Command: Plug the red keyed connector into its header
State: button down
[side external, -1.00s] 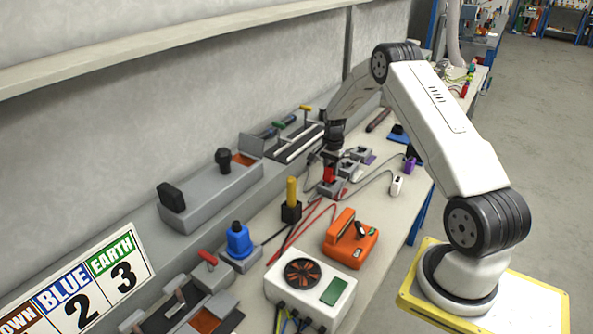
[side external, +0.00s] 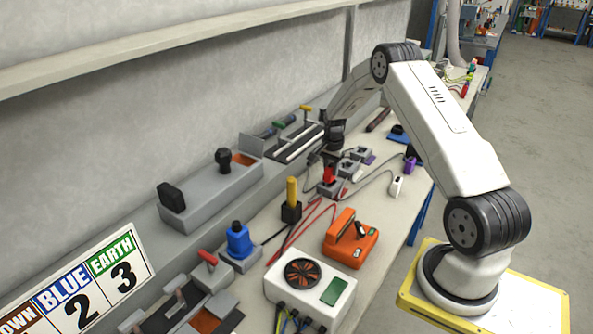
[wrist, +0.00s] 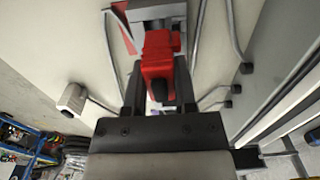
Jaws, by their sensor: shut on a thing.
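The red connector (wrist: 158,60) sits between the two dark fingers of my gripper (wrist: 158,85) in the wrist view, and the gripper is shut on it. A grey block (wrist: 152,13), which looks like the header, lies just beyond the connector's far end. In the side view my gripper (side external: 329,158) is low over the bench, with the red connector (side external: 329,174) at its tip, directly above a small grey block (side external: 331,190). I cannot tell whether the connector is seated in the block or only touching it; the contact is hidden.
Grey blocks with cables (side external: 358,153) stand close behind. A black block with a yellow post (side external: 291,202), an orange device (side external: 351,240) and a blue plug (side external: 238,240) are nearer the camera. Red wires (side external: 311,225) lie on the bench. A white plug (wrist: 72,98) lies left in the wrist view.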

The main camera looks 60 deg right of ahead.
aim_at(330, 176)
jog(key=shift+f, duration=1.75)
dwell(0.8)
jog(key=shift+c, duration=1.7)
grip_release()
jog(key=shift+r, duration=0.1)
jog(key=shift+r, duration=3.8)
